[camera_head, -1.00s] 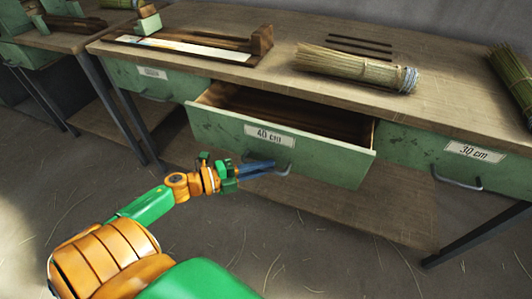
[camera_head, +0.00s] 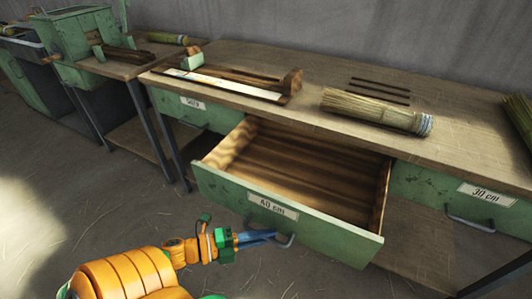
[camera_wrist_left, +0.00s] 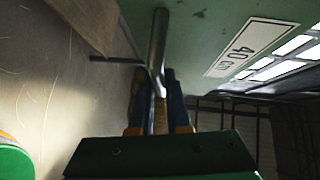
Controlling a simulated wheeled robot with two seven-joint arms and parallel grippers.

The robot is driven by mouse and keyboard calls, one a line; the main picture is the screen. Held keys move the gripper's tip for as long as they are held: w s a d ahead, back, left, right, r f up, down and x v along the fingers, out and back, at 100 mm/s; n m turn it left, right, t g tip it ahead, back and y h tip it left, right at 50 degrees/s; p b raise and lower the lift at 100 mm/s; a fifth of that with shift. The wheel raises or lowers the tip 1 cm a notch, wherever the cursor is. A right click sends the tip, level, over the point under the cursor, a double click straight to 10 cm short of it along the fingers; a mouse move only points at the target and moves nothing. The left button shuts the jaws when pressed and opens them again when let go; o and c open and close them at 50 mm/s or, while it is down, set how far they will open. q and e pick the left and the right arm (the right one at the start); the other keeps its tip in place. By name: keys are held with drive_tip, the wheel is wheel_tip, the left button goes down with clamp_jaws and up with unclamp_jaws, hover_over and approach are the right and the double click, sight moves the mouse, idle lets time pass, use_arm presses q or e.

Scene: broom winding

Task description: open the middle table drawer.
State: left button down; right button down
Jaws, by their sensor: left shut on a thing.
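The middle table drawer (camera_head: 300,222) has a green front labelled "40 cm" and stands pulled well out of the table. Its wooden inside (camera_head: 300,165) shows no contents. My left gripper (camera_head: 272,236) is at the metal handle (camera_head: 288,241) on the drawer front, with its blue fingers shut on it. In the left wrist view the handle (camera_wrist_left: 157,50) runs down between the fingers of the gripper (camera_wrist_left: 160,90), and the drawer's "40 cm" label (camera_wrist_left: 252,46) is at the upper right. My right gripper is not in view.
The workbench top (camera_head: 300,100) holds a straw bundle (camera_head: 375,110), several dark rods and a wooden jig (camera_head: 225,80). A shut "30 cm" drawer (camera_head: 455,195) is to the right and another shut drawer (camera_head: 190,105) to the left. Open floor lies in front.

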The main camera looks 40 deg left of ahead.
use_arm(q)
drive_tip(key=c, duration=0.9)
unclamp_jaws()
drive_tip(key=f+v, duration=0.1)
drive_tip(key=v, duration=0.6)
drive_tip(key=shift+r, duration=0.45)
drive_tip(key=shift+s+a, duration=0.1)
